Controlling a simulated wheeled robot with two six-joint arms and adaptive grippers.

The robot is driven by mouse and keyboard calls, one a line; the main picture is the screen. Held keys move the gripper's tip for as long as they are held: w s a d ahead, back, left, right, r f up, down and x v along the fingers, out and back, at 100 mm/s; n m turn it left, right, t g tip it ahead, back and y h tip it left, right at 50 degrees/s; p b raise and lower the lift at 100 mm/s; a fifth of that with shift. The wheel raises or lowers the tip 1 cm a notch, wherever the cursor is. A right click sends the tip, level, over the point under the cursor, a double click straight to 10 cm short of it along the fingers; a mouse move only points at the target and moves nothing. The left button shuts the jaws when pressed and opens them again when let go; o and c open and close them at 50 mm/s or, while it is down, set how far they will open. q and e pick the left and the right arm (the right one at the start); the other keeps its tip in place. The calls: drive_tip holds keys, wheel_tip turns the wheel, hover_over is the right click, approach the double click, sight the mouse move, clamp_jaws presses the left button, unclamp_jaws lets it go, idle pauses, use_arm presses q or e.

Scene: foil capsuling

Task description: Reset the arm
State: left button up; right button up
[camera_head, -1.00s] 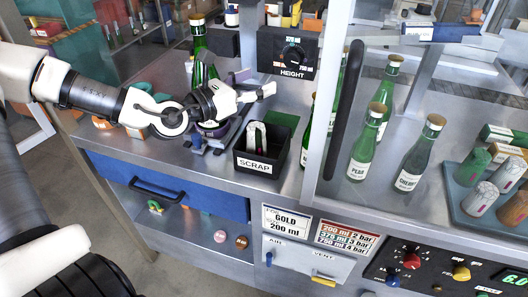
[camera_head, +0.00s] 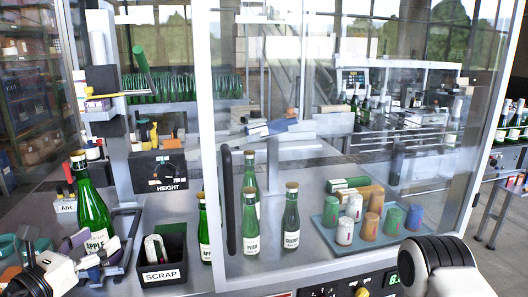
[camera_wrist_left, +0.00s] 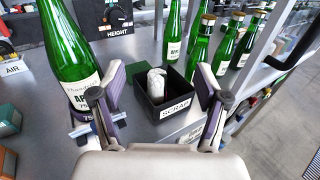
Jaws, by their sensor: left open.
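My left gripper (camera_head: 97,254) is low at the left of the head view, open, left of the SCRAP box (camera_head: 162,276). In the left wrist view its two fingers (camera_wrist_left: 161,88) are spread wide with nothing held between them. Beyond them sits the black SCRAP box (camera_wrist_left: 179,122) with a pale crumpled piece (camera_wrist_left: 156,84) in it. A green apple bottle (camera_head: 92,215) stands upright behind the gripper; it also shows in the left wrist view (camera_wrist_left: 66,45), close by the left finger. Whether they touch is unclear. A white and black link of my right arm (camera_head: 440,262) shows bottom right; its gripper is out of view.
A clear guard with a black handle (camera_head: 231,205) stands right of the SCRAP box. Behind it are green bottles (camera_head: 291,222) and a blue-grey tray (camera_head: 330,246) of capsules. The HEIGHT dial box (camera_head: 168,172) is behind the SCRAP box.

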use_arm(q)
drive_tip(key=d+f+m+g, duration=0.3)
drive_tip(key=d+f+g, duration=0.1)
drive_tip(key=f, duration=0.9)
drive_tip(key=s+d+f+m+g+h, duration=0.3)
drive_tip(key=s+d+f+m+g, duration=0.6)
drive_tip(key=s+f, duration=0.5)
drive_tip(key=s+d+f+m+g+y, duration=0.15)
drive_tip(key=s+f+m+g, duration=0.4)
drive_tip(key=s, duration=0.75)
drive_tip(key=s+a+f+m+g+y, duration=0.5)
drive_tip(key=s+a+f+m+y, duration=0.25)
drive_tip(key=s+m, duration=0.35)
drive_tip(key=w+d+f+m+t, duration=0.1)
drive_tip(key=w+m+t, duration=0.1)
drive_tip(key=w, duration=0.3)
drive_tip(key=w+f+m+t+h, duration=0.1)
drive_tip(key=w+m+t, duration=0.1)
drive_tip(key=w+t, duration=0.2)
drive_tip(key=shift+w+d+f+t, duration=0.25)
drive_tip(key=shift+w+d+t, duration=0.1)
drive_tip(key=shift+w, duration=0.4)
